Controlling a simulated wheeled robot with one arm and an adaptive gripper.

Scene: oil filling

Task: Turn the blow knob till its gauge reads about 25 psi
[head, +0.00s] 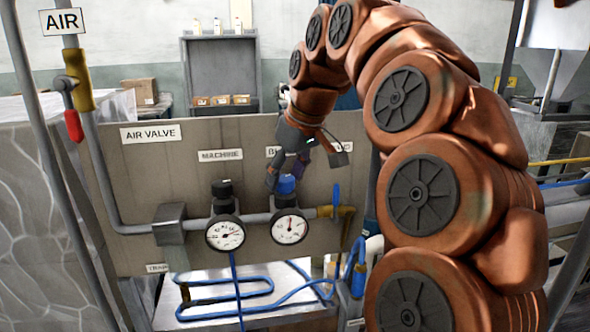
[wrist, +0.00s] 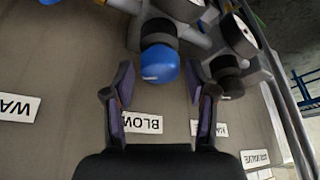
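The blue blow knob (head: 287,184) sits on top of its regulator, above the round white blow gauge (head: 290,227). That gauge's needle points roughly straight up; its numbers are too small to read. My gripper (head: 288,172) reaches down to the knob from above and partly hides it in the head view. In the wrist view, the blue knob (wrist: 159,63) lies at the open fingertips (wrist: 158,72), roughly centred between the two fingers. Gaps show on both sides, and the fingers are not closed on it.
The black machine knob (head: 222,188) and machine gauge (head: 226,233) stand just left on the same pipe. A grey valve block (head: 170,223) is further left. A blue-handled valve (head: 337,200) stands close on the right. The labelled panel (head: 140,180) is right behind the knobs.

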